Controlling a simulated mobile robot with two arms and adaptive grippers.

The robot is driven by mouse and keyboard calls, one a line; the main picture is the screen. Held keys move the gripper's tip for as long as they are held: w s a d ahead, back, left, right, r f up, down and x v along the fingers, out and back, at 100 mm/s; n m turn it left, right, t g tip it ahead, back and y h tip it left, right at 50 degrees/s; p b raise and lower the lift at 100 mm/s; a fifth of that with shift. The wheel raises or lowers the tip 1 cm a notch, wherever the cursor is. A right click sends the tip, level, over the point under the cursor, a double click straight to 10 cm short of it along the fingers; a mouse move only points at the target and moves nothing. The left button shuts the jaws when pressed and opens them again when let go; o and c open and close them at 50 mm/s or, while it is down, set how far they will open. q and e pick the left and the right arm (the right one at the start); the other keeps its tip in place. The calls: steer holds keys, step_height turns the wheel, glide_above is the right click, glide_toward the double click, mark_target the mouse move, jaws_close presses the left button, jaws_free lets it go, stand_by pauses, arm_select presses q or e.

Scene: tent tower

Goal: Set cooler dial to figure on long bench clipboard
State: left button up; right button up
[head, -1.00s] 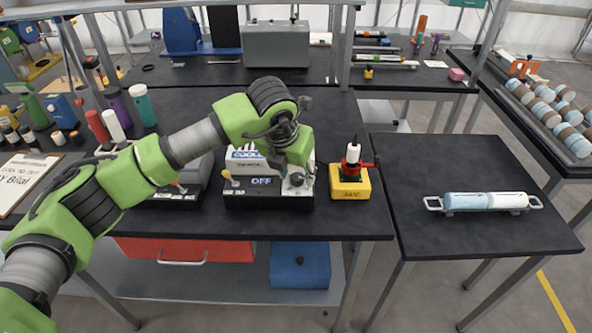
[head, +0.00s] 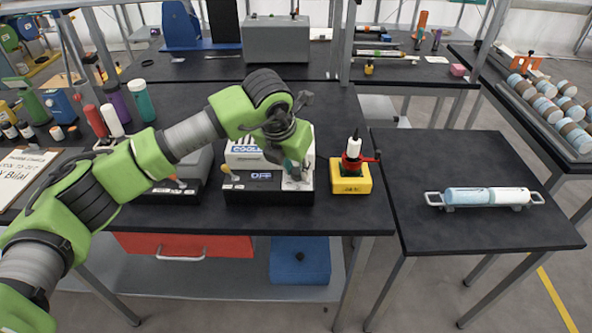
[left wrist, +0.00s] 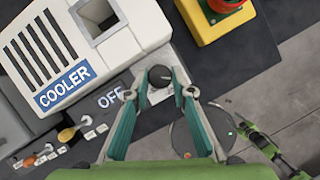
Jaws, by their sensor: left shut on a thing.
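The cooler (head: 243,157), a white slotted box on a dark base, stands on the near bench. Its display (head: 262,175) reads OFF, clearer in the left wrist view (left wrist: 111,96). The round black dial (left wrist: 160,75) sits on a pale plate beside the display. My left gripper (head: 294,172) points down over this corner, its teal fingers (left wrist: 160,92) shut on the dial, hiding it in the head view. The clipboard (head: 22,178) lies at the bench's left end; its figure is too small to read surely. What looks like my right gripper (left wrist: 243,125) shows small in the left wrist view.
A yellow box with a red valve-like top (head: 350,178) stands just right of the cooler. Another dark-based device (head: 172,192) stands left of it, under my left arm. Several bottles (head: 113,120) stand behind the arm. The bench front is clear.

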arm_select(q)
steer(key=shift+w+a+f+m+h+b, duration=0.15)
steer(key=shift+m+h+b, duration=0.25)
steer(key=shift+m+b, duration=0.8)
steer(key=m+g+b, duration=0.1)
steer(key=m, duration=0.1)
steer(key=shift+m+h+b, duration=0.3)
steer(key=shift+h+b, duration=0.1)
steer(key=m+g, duration=0.1)
steer(key=m, duration=0.1)
steer(key=shift+w+m+h, duration=0.1)
steer(key=shift+m+h, duration=0.2)
steer(key=shift+w+r+m+g, duration=0.15)
steer(key=shift+m+g, duration=0.45)
steer(key=shift+m, duration=1)
steer(key=o, duration=1.1)
steer(key=shift+r, duration=0.1)
steer(key=shift+a, duration=0.1)
